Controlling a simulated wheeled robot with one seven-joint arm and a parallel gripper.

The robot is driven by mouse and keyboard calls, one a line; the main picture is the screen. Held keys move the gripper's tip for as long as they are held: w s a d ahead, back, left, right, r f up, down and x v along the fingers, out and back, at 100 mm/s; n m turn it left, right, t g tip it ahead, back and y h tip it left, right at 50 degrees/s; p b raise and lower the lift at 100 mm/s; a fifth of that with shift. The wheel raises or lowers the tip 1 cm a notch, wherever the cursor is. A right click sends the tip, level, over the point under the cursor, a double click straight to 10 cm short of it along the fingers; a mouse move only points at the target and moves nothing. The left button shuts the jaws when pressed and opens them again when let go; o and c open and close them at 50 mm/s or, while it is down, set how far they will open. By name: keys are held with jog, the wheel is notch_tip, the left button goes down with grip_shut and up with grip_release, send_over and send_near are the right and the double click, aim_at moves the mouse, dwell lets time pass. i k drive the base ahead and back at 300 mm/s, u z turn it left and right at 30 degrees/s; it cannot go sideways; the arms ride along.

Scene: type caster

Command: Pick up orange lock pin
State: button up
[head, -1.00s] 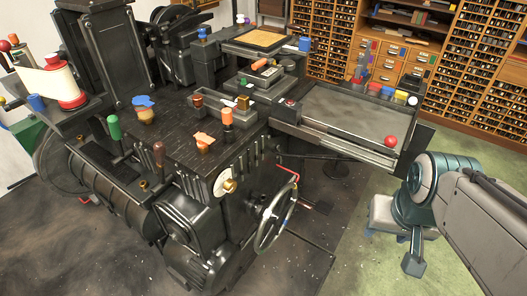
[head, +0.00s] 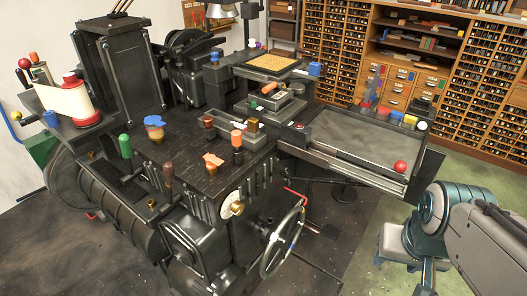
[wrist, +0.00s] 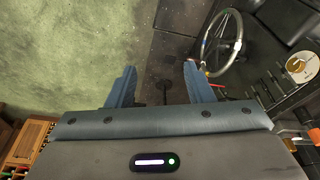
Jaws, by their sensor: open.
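Several orange parts are on the black casting machine, and I cannot tell for certain which is the lock pin. An upright orange-topped pin (head: 237,138) stands near the right edge of the machine's dark top. An orange winged knob (head: 213,160) sits to its front left. A small orange cylinder (head: 269,88) lies on the raised block farther back. In the wrist view, my gripper (wrist: 160,84) is open and empty, with its two blue fingers apart above the floor. Orange parts show cut off at that view's right edge. The fingertips are outside the head view.
A handwheel (head: 282,240) stands at the machine's front; it also shows beyond my fingers in the wrist view (wrist: 222,42). A grey tray (head: 350,138) with a red ball (head: 400,166) juts out to the right. Type cabinets (head: 345,50) line the back.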

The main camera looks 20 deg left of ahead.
aim_at(236, 135)
jog(key=z, duration=0.1)
jog(key=i, duration=0.65)
jog(key=u, duration=0.6)
jog(key=i, duration=0.6)
jog(key=u, duration=0.6)
